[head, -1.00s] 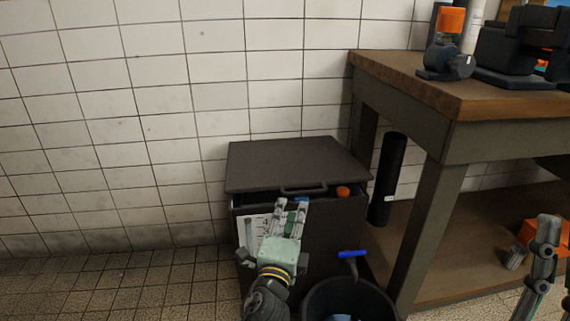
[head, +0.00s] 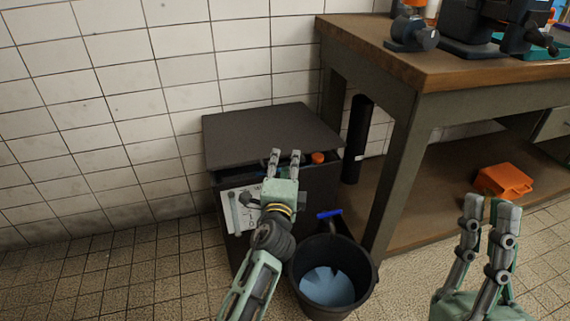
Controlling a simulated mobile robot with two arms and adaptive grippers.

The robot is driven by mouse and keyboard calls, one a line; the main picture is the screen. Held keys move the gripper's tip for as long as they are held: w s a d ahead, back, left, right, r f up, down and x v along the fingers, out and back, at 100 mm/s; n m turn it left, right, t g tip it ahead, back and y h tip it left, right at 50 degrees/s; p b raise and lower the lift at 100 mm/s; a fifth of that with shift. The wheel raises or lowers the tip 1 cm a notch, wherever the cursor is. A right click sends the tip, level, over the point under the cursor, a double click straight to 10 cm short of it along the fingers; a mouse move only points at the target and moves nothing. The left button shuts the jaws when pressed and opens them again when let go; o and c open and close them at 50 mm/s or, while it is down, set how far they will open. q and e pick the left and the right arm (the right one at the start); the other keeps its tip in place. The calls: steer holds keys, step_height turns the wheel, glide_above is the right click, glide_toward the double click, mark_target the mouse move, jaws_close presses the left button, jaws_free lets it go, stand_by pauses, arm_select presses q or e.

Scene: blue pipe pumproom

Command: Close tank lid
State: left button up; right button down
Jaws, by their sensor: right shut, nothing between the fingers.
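The dark tank (head: 318,197) stands on the floor against the tiled wall. Its flat dark lid (head: 262,128) lies over the top, with a gap under its front edge. An orange round piece (head: 317,157) shows at that gap. My left gripper (head: 285,156) is at the lid's front edge, its two fingers apart and pointing at it. It covers the place of the lid's handle, so I cannot tell whether it touches the handle.
A black cylinder (head: 356,139) stands between tank and bench.

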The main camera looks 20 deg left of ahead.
arm_select(q)
steer(key=shift+w+a, duration=0.1)
steer(key=shift+w, duration=0.15)
jaws_close()
steer(key=shift+r, duration=0.1)
stand_by(0.4)
